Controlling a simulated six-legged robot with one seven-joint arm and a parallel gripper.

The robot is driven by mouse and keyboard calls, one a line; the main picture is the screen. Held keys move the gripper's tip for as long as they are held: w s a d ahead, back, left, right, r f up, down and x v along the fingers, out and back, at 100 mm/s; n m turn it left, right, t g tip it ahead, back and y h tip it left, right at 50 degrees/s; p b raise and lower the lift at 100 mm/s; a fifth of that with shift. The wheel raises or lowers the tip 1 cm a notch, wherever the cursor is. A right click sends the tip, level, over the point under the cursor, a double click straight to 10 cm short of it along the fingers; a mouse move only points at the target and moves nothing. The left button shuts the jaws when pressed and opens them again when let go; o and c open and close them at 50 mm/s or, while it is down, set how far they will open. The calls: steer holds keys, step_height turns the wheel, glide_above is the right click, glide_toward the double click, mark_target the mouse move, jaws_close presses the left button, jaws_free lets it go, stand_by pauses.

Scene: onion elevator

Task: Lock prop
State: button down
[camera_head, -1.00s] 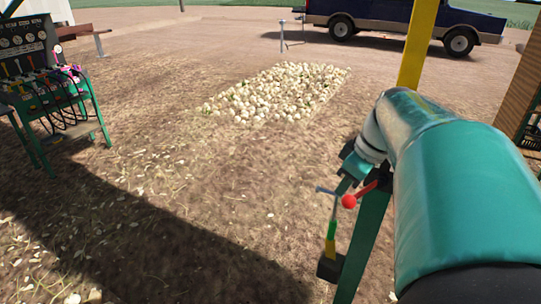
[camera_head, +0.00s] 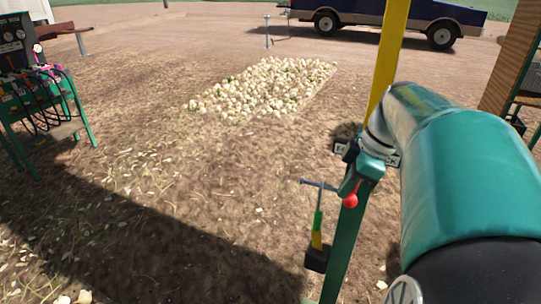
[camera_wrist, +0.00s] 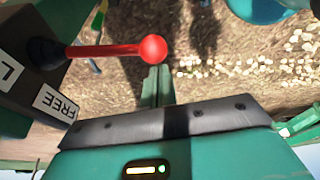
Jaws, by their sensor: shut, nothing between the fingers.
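The prop lock lever is a red rod with a red ball knob (camera_wrist: 153,49), sticking out from a dark box (camera_wrist: 38,75) in the wrist view. The box has white labels, "FREE" and one partly cut off starting with "L". The red knob also shows in the head view (camera_head: 349,200), beside a green post (camera_head: 341,250). My gripper (camera_wrist: 157,72) is shut and empty, its narrow green fingers just below the knob in the picture; whether they touch it I cannot tell.
A yellow post (camera_head: 390,50) rises behind. A pile of onions (camera_head: 265,88), a blue truck (camera_head: 380,15) and a hose panel (camera_head: 38,95) stand farther off. Open dirt lies left.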

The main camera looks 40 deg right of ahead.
mark_target(355, 197)
steer(key=s+n, duration=0.1)
steer(key=s+d+n, duration=0.1)
steer(key=s, duration=0.2)
steer(key=shift+d+n+g+y, duration=0.3)
steer(key=shift+d+n+g, duration=0.1)
steer(key=shift+w, duration=0.15)
steer(key=shift+w+d, duration=0.15)
steer(key=shift+w, duration=0.5)
